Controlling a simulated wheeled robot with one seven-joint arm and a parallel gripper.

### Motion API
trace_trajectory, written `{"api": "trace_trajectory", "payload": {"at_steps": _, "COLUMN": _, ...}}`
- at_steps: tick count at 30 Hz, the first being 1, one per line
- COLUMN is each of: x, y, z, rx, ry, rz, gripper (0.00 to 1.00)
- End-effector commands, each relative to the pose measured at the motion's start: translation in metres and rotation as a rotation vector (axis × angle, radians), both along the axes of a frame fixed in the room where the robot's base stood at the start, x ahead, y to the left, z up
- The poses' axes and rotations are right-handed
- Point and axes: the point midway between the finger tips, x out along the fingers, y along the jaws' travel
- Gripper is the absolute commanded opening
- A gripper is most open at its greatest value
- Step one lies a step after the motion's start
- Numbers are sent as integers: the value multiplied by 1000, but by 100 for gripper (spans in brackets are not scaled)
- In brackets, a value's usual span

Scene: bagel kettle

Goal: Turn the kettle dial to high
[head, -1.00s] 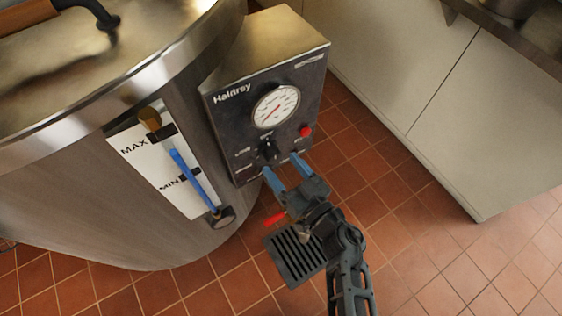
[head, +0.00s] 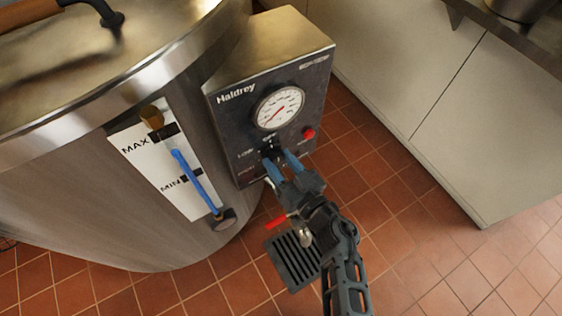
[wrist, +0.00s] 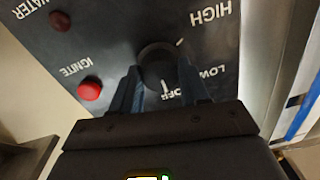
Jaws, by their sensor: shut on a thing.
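The kettle dial is a round black knob (head: 269,148) on the dark front of the control box (head: 225,112), below the gauge. The knob shows larger in the wrist view (wrist: 157,60). LOW, HIGH and OFF are lettered around it. In the wrist view my gripper (wrist: 163,88) is shut on the knob, which partly hides behind the fingers.
The large steel kettle (head: 80,215) stands left, with a blue-tubed level gauge (head: 194,181) on its wall. A red IGNITE button (head: 309,133) is right of the knob. A pale cabinet (head: 400,90) stands right. Tiled floor and a dark grate (head: 293,262) lie below.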

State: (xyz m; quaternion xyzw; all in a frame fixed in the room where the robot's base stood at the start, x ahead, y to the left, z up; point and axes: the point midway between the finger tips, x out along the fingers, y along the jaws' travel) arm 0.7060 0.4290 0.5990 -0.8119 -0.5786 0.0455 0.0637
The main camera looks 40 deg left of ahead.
Motion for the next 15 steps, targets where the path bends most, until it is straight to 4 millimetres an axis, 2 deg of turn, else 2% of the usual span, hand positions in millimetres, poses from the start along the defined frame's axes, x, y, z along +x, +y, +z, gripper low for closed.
{"api": "trace_trajectory", "payload": {"at_steps": 1, "x": 0, "y": 0, "z": 0, "rx": 0, "ry": 0, "rz": 0, "gripper": 23}}
{"api": "trace_trajectory", "payload": {"at_steps": 4, "x": 0, "y": 0, "z": 0, "rx": 0, "ry": 0, "rz": 0, "gripper": 14}}
{"api": "trace_trajectory", "payload": {"at_steps": 15, "x": 0, "y": 0, "z": 1, "rx": -27, "ry": -62, "rz": 0, "gripper": 14}}
